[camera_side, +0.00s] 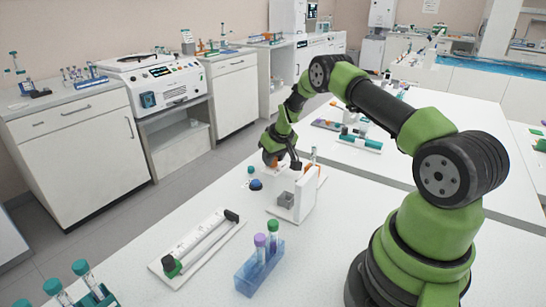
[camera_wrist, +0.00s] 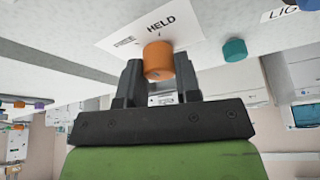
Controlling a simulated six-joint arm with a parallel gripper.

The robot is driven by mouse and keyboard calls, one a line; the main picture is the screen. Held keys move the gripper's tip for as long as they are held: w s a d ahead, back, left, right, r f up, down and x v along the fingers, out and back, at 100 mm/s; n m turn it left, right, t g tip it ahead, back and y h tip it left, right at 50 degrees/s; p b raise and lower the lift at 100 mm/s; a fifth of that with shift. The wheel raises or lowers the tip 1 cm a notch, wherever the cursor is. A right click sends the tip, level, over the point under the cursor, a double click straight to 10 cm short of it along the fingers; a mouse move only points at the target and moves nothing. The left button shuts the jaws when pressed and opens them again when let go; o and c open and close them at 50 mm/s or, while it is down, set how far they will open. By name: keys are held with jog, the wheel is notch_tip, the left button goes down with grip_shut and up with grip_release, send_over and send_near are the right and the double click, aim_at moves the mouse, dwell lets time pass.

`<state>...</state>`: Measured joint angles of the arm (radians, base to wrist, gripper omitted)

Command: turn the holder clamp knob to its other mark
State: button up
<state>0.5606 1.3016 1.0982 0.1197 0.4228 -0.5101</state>
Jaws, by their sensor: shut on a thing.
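The orange clamp knob (camera_wrist: 158,60) sits on a white plate marked FREE and HELD (camera_wrist: 150,30) in the wrist view. My gripper (camera_wrist: 160,75) has one finger on each side of the knob and is shut on it. I cannot tell which mark the knob points at. In the side view my gripper (camera_side: 282,163) is at the back of the white holder (camera_side: 305,198), with a bit of the orange knob (camera_side: 274,163) showing beside the fingers. The holder stands on the white table and carries a small grey block (camera_side: 287,200).
A blue rack (camera_side: 258,270) with two capped tubes stands in front of the holder. A white tray with a clear tube (camera_side: 200,243) lies to the left. A dark blue knob (camera_side: 256,184) is near the gripper. A teal knob (camera_wrist: 235,51) is right of the orange one.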

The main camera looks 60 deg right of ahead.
jog(key=shift+n+y, duration=0.4)
jog(key=shift+n, duration=0.7)
jog(key=o, duration=0.9)
jog(key=v, duration=1)
jog(key=shift+d, duration=0.1)
